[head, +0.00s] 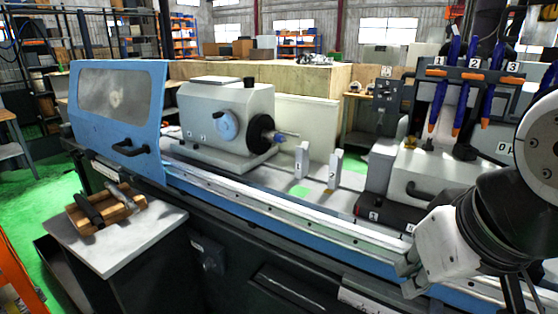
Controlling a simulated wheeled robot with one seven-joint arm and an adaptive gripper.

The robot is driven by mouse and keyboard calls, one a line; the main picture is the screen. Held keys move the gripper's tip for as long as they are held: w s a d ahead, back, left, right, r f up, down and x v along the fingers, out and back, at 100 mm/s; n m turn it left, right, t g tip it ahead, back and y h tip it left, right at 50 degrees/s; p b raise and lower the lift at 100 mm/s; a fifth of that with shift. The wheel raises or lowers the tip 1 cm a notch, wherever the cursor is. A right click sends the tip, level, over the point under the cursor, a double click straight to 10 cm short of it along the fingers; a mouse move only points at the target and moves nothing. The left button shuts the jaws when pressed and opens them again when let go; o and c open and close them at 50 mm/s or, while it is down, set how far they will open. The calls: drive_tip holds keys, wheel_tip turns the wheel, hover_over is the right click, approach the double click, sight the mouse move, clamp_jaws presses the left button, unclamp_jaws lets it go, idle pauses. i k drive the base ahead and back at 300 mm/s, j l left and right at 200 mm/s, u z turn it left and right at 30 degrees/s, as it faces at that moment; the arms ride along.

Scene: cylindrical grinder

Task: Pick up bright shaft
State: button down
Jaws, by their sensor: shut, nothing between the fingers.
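The bright shaft (121,195) is a grey metal bar. It lies in a small wooden holder (107,214) on the side table at lower left, beside a darker shaft (88,208). My gripper (409,274) is at lower right, in front of the machine's front rail, far to the right of the bright shaft. Its fingers are shut and empty; they show small and are partly hidden by my arm.
The side table's grey top (105,255) has bare room in front of the holder. The grinder's blue door (118,115), with its black handle, stands just behind the table. The headstock (225,120) and the long blue bed (270,215) lie between table and arm.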

sight(120, 196)
drive_tip(key=i+j, duration=0.15)
drive_tip(key=j, duration=0.25)
drive_tip(key=i+j, duration=0.2)
drive_tip(key=j, duration=0.25)
drive_tip(key=i+j, duration=0.15)
drive_tip(key=j, duration=0.25)
drive_tip(key=i+j, duration=0.15)
drive_tip(key=j, duration=0.25)
drive_tip(key=i+j+z, duration=0.1)
drive_tip(key=j, duration=0.35)
drive_tip(key=i+j, duration=0.2)
drive_tip(key=j, duration=0.2)
drive_tip(key=i+j, duration=0.15)
drive_tip(key=j, duration=0.3)
drive_tip(key=i+j, duration=0.15)
drive_tip(key=j, duration=0.25)
